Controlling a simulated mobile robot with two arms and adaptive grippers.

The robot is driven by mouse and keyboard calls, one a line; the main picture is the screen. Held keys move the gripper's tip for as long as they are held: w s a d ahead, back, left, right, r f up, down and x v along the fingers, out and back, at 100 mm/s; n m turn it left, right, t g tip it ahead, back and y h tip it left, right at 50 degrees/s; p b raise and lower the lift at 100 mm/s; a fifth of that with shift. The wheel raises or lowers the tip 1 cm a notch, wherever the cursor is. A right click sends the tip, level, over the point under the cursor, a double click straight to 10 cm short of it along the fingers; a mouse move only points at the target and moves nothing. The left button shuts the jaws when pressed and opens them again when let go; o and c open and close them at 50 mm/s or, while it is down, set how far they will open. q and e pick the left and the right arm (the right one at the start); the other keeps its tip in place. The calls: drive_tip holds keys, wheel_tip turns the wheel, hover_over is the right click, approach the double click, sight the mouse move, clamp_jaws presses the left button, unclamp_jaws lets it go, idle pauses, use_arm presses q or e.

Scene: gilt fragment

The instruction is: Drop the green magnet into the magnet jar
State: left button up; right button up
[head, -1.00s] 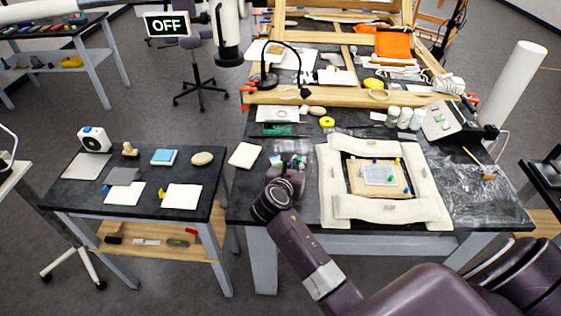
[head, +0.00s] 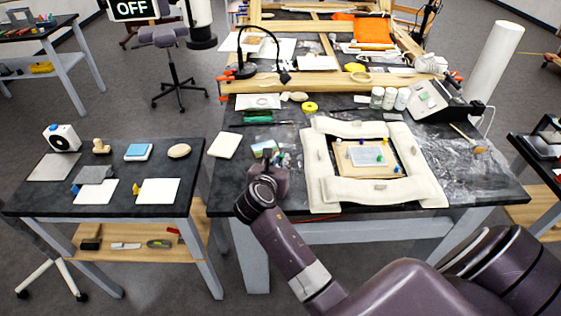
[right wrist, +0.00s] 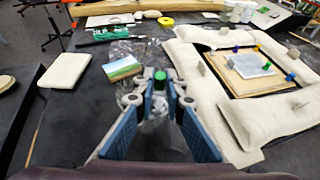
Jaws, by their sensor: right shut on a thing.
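My right gripper (right wrist: 160,88) is shut on a small green magnet (right wrist: 160,79), held upright between the fingertips in the right wrist view. In the head view the same gripper (head: 278,165) is above the left part of the main worktable (head: 480,190), left of the padded frame. Something clear and glassy shows around and below the fingertips in the wrist view. I cannot tell whether it is the magnet jar or crumpled clear film. Other coloured magnets, among them a green one (right wrist: 266,66), stand inside the padded frame. My left gripper is not in view.
A small painted card (right wrist: 122,68) lies just beyond the gripper, left of it. The cream padded frame (head: 320,170) surrounds a board to the right. A white pad (head: 224,145) lies at the table's left edge. White-capped jars (head: 390,98) stand farther back.

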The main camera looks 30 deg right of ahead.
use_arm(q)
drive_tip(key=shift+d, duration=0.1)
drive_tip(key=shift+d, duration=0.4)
use_arm(e)
drive_tip(key=o, duration=0.8)
drive_tip(key=shift+a, duration=0.15)
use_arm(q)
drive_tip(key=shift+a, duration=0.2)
use_arm(e)
drive_tip(key=v, duration=1.1)
drive_tip(key=shift+s+a+r, duration=0.15)
drive_tip(key=shift+s+a, duration=0.1)
drive_tip(key=shift+a, duration=0.05)
